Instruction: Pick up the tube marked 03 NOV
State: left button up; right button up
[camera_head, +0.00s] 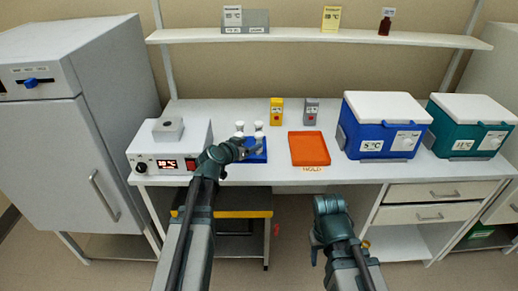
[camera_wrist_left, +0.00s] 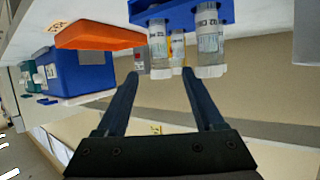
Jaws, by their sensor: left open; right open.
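A blue rack (camera_head: 256,157) on the bench holds several white-capped tubes (camera_head: 259,127). In the left wrist view the rack (camera_wrist_left: 180,13) appears upside down, with a near tube (camera_wrist_left: 158,42), another tube (camera_wrist_left: 209,42) and a third tube (camera_wrist_left: 177,47) partly behind. Their labels carry dark print, but I cannot read which is 03 NOV. My left gripper (camera_head: 252,147) is at the rack; in the wrist view its open, empty fingers (camera_wrist_left: 160,72) point toward the tubes. My right gripper (camera_head: 341,248) is low in front of the bench, open, largely hidden by its own arm.
An orange HOLD tray (camera_head: 309,149) lies right of the rack. Yellow (camera_head: 276,112) and grey (camera_head: 311,112) devices stand behind. A heater box (camera_head: 168,155) is at left; blue (camera_head: 384,127) and green (camera_head: 470,128) coolers are at right. A shelf (camera_head: 300,35) hangs above.

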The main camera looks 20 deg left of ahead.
aim_at(257, 140)
pick_arm(q)
jog(key=shift+x, duration=1.3)
jog(key=b+x, duration=0.2)
jog(key=x, duration=0.3)
jog(key=shift+w, duration=0.15)
grip_shut()
